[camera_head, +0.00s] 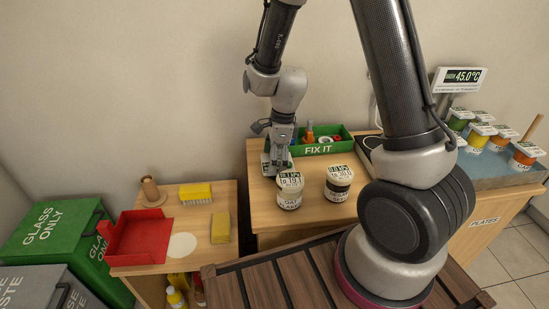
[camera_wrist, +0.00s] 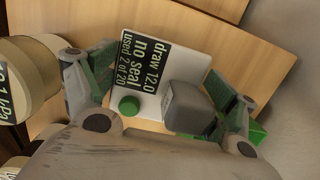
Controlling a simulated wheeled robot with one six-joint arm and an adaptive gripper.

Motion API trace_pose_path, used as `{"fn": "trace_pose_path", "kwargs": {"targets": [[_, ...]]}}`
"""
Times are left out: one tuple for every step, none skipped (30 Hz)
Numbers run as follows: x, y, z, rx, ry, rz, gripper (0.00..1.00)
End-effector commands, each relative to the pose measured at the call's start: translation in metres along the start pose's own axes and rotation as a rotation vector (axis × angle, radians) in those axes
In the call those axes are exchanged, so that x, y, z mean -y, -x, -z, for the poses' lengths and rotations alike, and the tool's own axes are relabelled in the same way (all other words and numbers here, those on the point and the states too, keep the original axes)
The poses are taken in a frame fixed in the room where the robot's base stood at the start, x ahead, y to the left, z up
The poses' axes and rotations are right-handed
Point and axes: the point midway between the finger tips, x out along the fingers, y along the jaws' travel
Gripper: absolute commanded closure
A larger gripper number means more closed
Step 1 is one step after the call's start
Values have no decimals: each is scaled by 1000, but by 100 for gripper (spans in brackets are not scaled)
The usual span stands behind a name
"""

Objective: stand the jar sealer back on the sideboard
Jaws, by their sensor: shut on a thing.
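The jar sealer (camera_wrist: 187,67) shows from above in the wrist view, a white plate with a grey block, a green knob and a dark label reading "draw 12.0 no seal used 2 of 20". My gripper (camera_wrist: 163,80) is shut on it, with a green-padded finger at each side. In the head view my gripper (camera_head: 281,147) points down, and the jar sealer (camera_head: 267,164) is partly hidden beneath it, over the back left of a wooden top (camera_head: 318,209). I cannot tell whether its base touches the wood.
Two labelled jars (camera_head: 289,192) (camera_head: 339,184) stand just in front. A green "FIX IT" tray (camera_head: 318,149) is close behind on the right. A lower wooden top (camera_head: 195,220) at left holds a red tray (camera_head: 137,240), yellow sponges (camera_head: 196,193) and a pale disc (camera_head: 181,246).

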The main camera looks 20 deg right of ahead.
Motion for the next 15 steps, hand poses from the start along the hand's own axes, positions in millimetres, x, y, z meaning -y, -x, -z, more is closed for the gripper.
{"fn": "trace_pose_path", "kwargs": {"targets": [[0, -1, 0, 0, 0, 0, 60], [0, -1, 0, 0, 0, 0, 60], [0, -2, 0, 0, 0, 0, 60], [0, -3, 0, 0, 0, -1, 60], [0, -4, 0, 0, 0, -1, 60], [0, -5, 1, 0, -1, -1, 60], [0, -6, 1, 0, -1, -1, 60], [0, -7, 1, 0, -1, -1, 60], [0, -8, 1, 0, -1, -1, 60], [0, -9, 1, 0, -1, -1, 60], [0, -9, 1, 0, -1, -1, 60], [0, -10, 1, 0, -1, 0, 60], [0, -11, 2, 0, -1, 0, 60], [0, -11, 1, 1, 0, 1, 9], [0, -11, 1, 1, 0, 1, 2]]}}
